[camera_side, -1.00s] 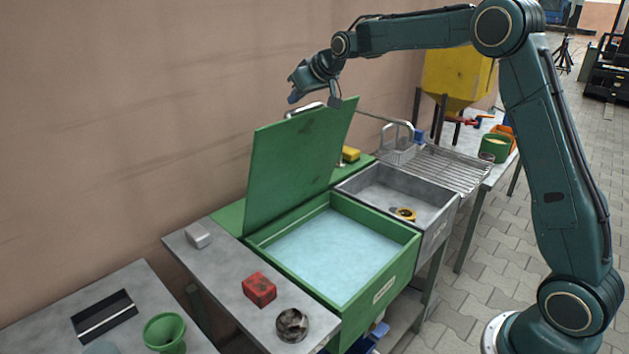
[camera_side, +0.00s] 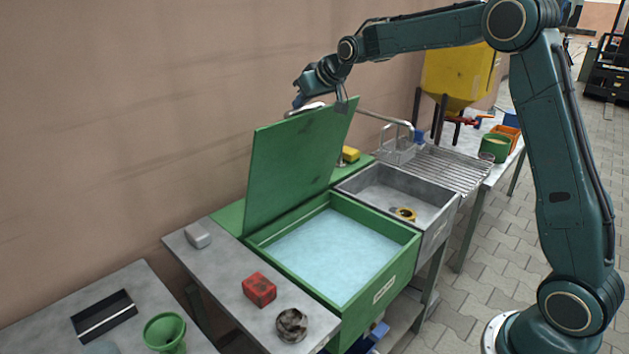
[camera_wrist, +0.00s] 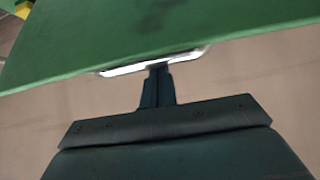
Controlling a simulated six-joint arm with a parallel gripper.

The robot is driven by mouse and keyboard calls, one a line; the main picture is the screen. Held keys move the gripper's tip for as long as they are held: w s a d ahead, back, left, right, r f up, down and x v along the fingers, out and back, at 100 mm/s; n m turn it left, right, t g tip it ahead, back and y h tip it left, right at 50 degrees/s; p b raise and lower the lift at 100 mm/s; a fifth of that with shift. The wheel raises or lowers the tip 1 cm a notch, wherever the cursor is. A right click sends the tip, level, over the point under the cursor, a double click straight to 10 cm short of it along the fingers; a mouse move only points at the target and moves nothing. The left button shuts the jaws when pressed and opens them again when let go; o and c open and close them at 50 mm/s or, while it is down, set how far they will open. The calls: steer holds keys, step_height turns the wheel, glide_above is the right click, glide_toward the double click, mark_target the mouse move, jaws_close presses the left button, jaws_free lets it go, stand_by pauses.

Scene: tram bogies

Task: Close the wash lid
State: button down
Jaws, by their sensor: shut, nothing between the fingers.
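The green wash lid (camera_side: 295,165) stands open and nearly upright at the back of the green wash tank (camera_side: 400,258), which holds pale blue liquid. A metal handle (camera_side: 305,109) sits at the lid's top edge. My gripper (camera_side: 318,103) is shut and empty at the top edge of the lid, by the handle. In the wrist view the shut fingers (camera_wrist: 157,85) reach to the bright handle (camera_wrist: 150,63) under the green lid (camera_wrist: 140,30). I cannot tell whether they touch it.
A red block (camera_side: 259,289) and a round dark part (camera_side: 291,325) lie on the left bench. The tank opening is clear.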

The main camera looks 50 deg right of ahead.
steer(key=s+f, duration=0.7)
steer(key=s, duration=0.4)
steer(key=s+f, duration=0.8)
steer(key=s, duration=0.4)
steer(key=shift+s+r, duration=0.15)
steer(key=shift+s, duration=0.05)
steer(key=v, duration=0.7)
stand_by(0.5)
steer(key=shift+s+r, duration=0.1)
